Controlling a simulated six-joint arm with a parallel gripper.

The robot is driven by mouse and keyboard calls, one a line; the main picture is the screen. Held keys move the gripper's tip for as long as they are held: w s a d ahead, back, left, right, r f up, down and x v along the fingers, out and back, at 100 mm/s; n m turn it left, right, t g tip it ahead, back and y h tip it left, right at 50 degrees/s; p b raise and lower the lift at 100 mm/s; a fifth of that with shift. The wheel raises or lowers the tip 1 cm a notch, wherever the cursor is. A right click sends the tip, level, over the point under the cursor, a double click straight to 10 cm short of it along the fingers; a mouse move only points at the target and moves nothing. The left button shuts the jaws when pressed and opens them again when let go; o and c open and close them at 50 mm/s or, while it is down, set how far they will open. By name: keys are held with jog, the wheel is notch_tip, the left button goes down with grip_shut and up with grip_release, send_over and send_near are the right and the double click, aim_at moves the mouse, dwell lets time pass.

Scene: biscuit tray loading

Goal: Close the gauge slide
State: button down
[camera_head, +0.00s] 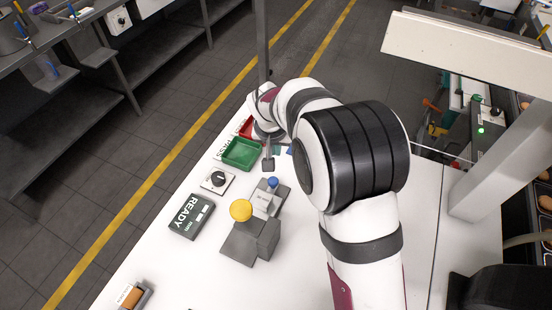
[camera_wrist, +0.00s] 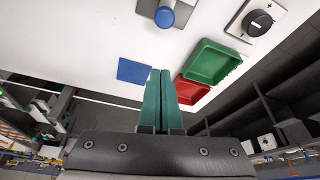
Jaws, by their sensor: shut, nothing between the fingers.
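A grey device with an upright blue knob (camera_head: 273,182) stands on the white table, with a pale label block on a dark base. The blue knob also shows at the top of the wrist view (camera_wrist: 166,16). In front of it is a dark grey block (camera_head: 250,245) with a round yellow knob (camera_head: 241,210). The READY mm display box (camera_head: 191,216) lies to their left. I cannot tell how far the slide stands open. My gripper (camera_wrist: 160,72) is shut and empty, its green fingers together, apart from the blue knob. In the head view my arm mostly hides it.
A green tray (camera_wrist: 209,63), a red tray (camera_wrist: 190,92) and a blue square (camera_wrist: 133,70) lie near my fingers. A dial on a white plate (camera_head: 218,180) sits left of the blue knob. An orange-topped item (camera_head: 132,297) is at lower left.

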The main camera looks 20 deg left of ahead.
aim_at(273, 180)
jog(key=shift+v, duration=0.75)
jog(key=c, duration=1.4)
grip_release()
jog(key=shift+r, duration=0.4)
jog(key=o, duration=0.9)
jog(key=r+m+g, duration=0.1)
jog(key=m, duration=0.3)
jog(key=s+r+m+g, duration=0.1)
jog(key=r+m, duration=0.1)
jog(key=m, duration=0.2)
jog(key=s+r+m+g+h, duration=0.1)
jog(key=r+m, duration=0.1)
jog(key=m, duration=0.1)
jog(key=shift+s+d+r+m+g, duration=0.2)
jog(key=shift+d+m+g, duration=0.1)
jog(key=shift+m, duration=0.1)
jog(key=shift+c, duration=0.2)
notch_tip(273, 180, down, 15)
jog(key=shift+s+r, duration=0.1)
jog(key=shift+f, duration=0.35)
grip_shut()
